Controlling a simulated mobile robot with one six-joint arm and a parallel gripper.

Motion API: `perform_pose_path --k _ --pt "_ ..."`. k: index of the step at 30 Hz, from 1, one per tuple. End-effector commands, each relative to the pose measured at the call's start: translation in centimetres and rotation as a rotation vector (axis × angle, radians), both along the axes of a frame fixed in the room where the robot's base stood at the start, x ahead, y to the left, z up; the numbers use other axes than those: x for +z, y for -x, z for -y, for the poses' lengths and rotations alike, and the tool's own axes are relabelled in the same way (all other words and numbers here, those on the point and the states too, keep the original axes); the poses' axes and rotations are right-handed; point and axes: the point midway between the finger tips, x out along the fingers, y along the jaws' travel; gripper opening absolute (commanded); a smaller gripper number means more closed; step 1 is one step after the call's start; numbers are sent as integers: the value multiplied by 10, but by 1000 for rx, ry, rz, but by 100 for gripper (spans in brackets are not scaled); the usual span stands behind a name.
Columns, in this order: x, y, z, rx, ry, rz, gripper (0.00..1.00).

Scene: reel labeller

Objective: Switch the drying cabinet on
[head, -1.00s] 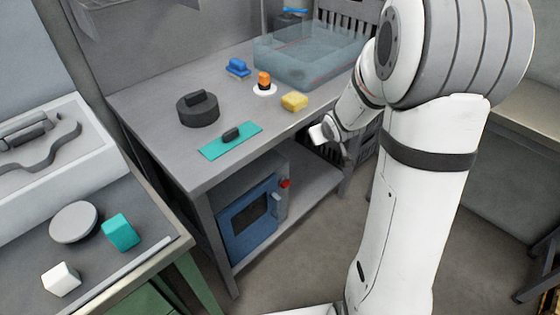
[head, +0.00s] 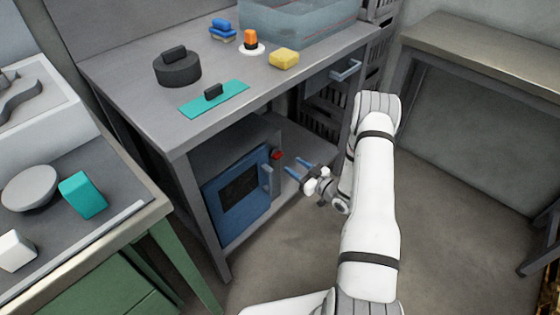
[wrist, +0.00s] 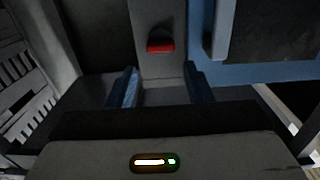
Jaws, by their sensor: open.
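The drying cabinet (head: 239,196) is a box with a blue door and dark window, on the lower shelf under the grey bench. A red switch (head: 276,155) sits on its grey front strip, right of the door. The switch also shows in the wrist view (wrist: 160,45), above and between my fingers. My gripper (head: 295,168) is open and empty, its blue fingers pointing left toward the cabinet, just right of and slightly below the switch, apart from it in the wrist view (wrist: 158,88). The door handle (head: 266,180) is left of my fingers.
The bench top (head: 130,90) is above my gripper, with a teal plate (head: 228,95), a dark round block (head: 178,72) and a yellow block (head: 284,58) on it. A bench leg (head: 200,215) stands left of the cabinet. Floor at right (head: 450,220) is clear.

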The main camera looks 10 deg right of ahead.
Motion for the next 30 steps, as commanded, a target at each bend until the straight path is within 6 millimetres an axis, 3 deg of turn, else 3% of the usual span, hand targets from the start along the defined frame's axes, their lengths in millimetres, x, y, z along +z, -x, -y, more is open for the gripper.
perform_pose_path --k 15,26,30 --pt "-1 -55 -42 5 -3 4 47" --pt "0 -61 -46 2 -3 3 47" --pt "0 -61 -46 3 -3 3 36"
